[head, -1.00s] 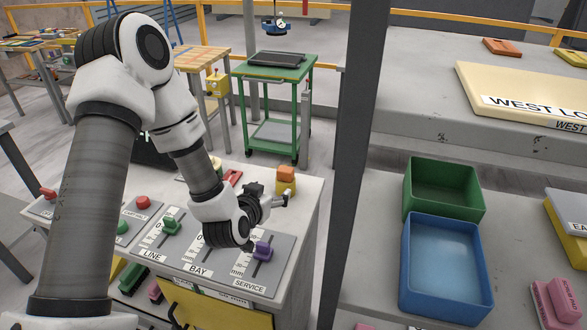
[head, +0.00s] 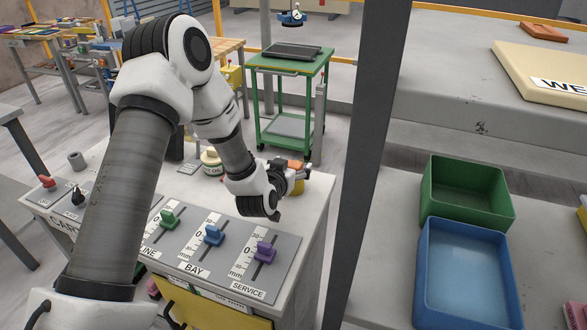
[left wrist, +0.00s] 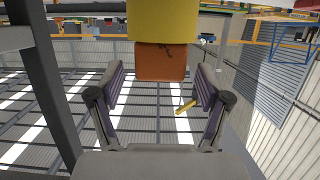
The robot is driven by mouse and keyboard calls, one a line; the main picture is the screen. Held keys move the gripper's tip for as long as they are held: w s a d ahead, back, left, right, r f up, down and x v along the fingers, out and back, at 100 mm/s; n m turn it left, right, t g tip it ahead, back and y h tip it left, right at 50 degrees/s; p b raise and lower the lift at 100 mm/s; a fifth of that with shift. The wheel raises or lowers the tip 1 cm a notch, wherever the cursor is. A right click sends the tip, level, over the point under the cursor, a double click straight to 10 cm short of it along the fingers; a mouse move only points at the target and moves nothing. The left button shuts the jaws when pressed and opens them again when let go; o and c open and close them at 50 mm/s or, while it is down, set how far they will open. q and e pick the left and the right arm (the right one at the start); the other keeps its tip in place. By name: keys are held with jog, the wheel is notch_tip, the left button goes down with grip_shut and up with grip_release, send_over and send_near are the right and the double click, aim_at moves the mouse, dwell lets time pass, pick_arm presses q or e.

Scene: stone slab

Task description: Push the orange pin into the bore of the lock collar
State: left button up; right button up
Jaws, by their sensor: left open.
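The orange pin (head: 296,165) stands upright on top of the yellow lock collar (head: 299,187) at the far right corner of the grey console. My left gripper (head: 304,171) is beside them and partly covers both in the head view. In the left wrist view, the orange pin (left wrist: 160,63) shows between the two fingertips of my open left gripper (left wrist: 161,88), with a gap on each side. The yellow collar (left wrist: 177,20) meets the pin at the top of that picture. How deep the pin sits in the bore is hidden. My right gripper is not in view.
The console has green (head: 168,218), blue (head: 213,234) and purple (head: 265,251) sliders in front of my left arm. A round cream-lidded pot (head: 211,162) stands behind it. A dark post (head: 365,150) rises right of the console. Green (head: 470,190) and blue (head: 467,270) bins lie beyond.

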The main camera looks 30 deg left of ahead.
pick_arm(q)
jog(key=shift+x, duration=0.75)
jog(key=shift+s+d, duration=0.1)
jog(key=c, duration=1.4)
